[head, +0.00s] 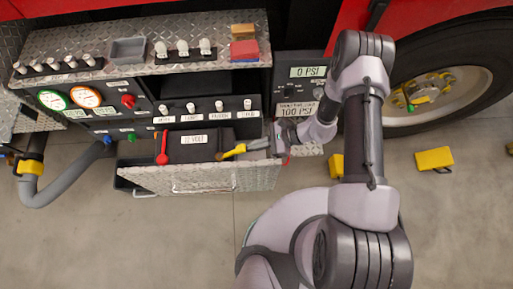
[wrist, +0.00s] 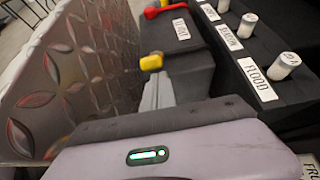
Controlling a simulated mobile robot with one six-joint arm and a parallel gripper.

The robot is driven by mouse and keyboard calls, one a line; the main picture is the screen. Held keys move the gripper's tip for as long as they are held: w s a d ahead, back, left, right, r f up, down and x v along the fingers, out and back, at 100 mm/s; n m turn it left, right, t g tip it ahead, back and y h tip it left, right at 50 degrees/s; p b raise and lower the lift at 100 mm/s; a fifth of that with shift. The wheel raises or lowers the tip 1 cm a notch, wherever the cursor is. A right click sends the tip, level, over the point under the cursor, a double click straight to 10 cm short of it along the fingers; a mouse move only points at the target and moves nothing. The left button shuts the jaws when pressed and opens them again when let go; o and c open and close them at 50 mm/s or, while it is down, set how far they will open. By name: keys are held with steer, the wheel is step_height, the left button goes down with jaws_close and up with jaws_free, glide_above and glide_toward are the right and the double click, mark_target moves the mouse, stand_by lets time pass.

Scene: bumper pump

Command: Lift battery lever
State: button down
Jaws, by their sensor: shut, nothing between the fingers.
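A black battery box (head: 210,150) with a "12 VOLT" label sits in the open metal drawer. It also shows in the wrist view (wrist: 188,68). A red lever (head: 162,148) stands at its left end, and its red handle shows at the top of the wrist view (wrist: 165,10). A yellow-ended piece (head: 232,151) is at the box's right end, its yellow end also in the wrist view (wrist: 152,62). My gripper (head: 252,146) is shut and empty beside this right end, well apart from the red lever. Whether it touches the yellow-ended piece I cannot tell.
The diamond-plate drawer front (head: 205,178) stands close to my gripper, also filling the left of the wrist view (wrist: 70,75). Several white-knobbed switches (head: 218,106) line the panel behind the battery. A yellow wheel chock (head: 434,159) lies on open floor at right.

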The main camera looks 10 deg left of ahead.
steer(key=shift+a+r+p, duration=0.4)
steer(key=shift+r, duration=0.25)
steer(key=shift+a+r, duration=0.1)
steer(key=shift+r, duration=0.05)
steer(key=w+d+r, duration=0.2)
steer(key=d+r, duration=0.1)
steer(key=d, duration=0.8)
steer(key=shift+w+b, duration=0.2)
steer(key=shift+b, duration=0.15)
steer(key=shift+r, duration=0.1)
